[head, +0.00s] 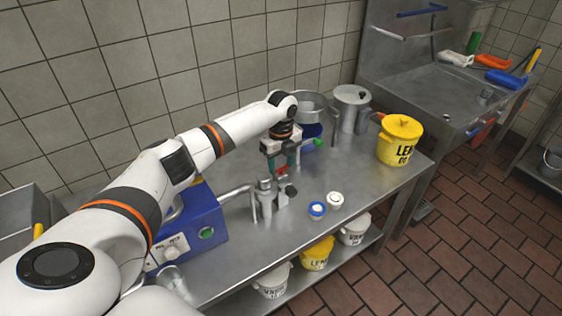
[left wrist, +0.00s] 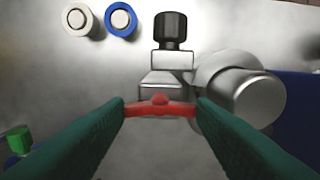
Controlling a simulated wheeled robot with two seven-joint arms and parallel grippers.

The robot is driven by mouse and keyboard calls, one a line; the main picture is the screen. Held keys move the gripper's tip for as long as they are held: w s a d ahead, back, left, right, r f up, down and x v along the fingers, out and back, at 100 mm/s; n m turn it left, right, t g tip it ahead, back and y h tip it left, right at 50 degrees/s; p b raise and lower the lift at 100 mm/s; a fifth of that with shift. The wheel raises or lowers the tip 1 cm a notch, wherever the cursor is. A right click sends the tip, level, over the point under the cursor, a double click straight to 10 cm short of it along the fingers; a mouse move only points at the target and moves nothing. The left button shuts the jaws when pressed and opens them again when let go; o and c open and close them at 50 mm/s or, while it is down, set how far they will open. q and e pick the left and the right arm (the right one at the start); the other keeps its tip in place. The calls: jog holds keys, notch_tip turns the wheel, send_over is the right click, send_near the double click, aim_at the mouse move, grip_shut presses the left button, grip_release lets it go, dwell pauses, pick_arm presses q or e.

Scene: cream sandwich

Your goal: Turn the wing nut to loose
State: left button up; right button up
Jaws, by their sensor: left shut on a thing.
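A red wing nut (left wrist: 160,107) shows in the left wrist view, between the green fingertips of my left gripper (left wrist: 160,110). The fingertips meet its two ends, so the gripper is shut on it. The wing nut sits on a metal fitting (left wrist: 167,82) with a black knob (left wrist: 170,30) on its far side. In the head view my left gripper (head: 279,158) points down at the metal fitting on the steel table; the wing nut is largely hidden there. My right gripper is in neither view.
A blue machine (head: 190,230) stands left of the fitting. A blue-ringed cap (head: 317,210) and a white cap (head: 335,200) lie on the table (head: 360,185) to the right. Steel pots and a yellow lidded bucket (head: 400,140) stand farther back. Table space before the bucket is clear.

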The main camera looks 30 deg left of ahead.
pick_arm(q)
jog(key=n+p, duration=0.2)
jog(key=p, duration=0.1)
jog(key=shift+r+n, duration=0.3)
jog(key=n+p, duration=0.2)
jog(key=n, duration=0.1)
jog(key=shift+n+p, duration=0.3)
jog(key=shift+p, duration=0.1)
jog(key=n+p, duration=0.3)
jog(key=n, duration=0.1)
jog(key=shift+f+n, duration=0.1)
jog(key=shift+n, duration=0.2)
jog(key=n+p, duration=0.2)
jog(key=n, duration=0.2)
jog(key=shift+n, duration=0.3)
jog(key=n+p, duration=0.2)
jog(key=n, duration=0.2)
jog(key=n+p, duration=0.1)
jog(key=n, duration=0.4)
jog(key=n+p, duration=0.1)
jog(key=n, duration=0.3)
jog(key=shift+w, duration=0.1)
jog(key=shift+n+p, duration=0.55)
jog(key=shift+n, duration=1.65)
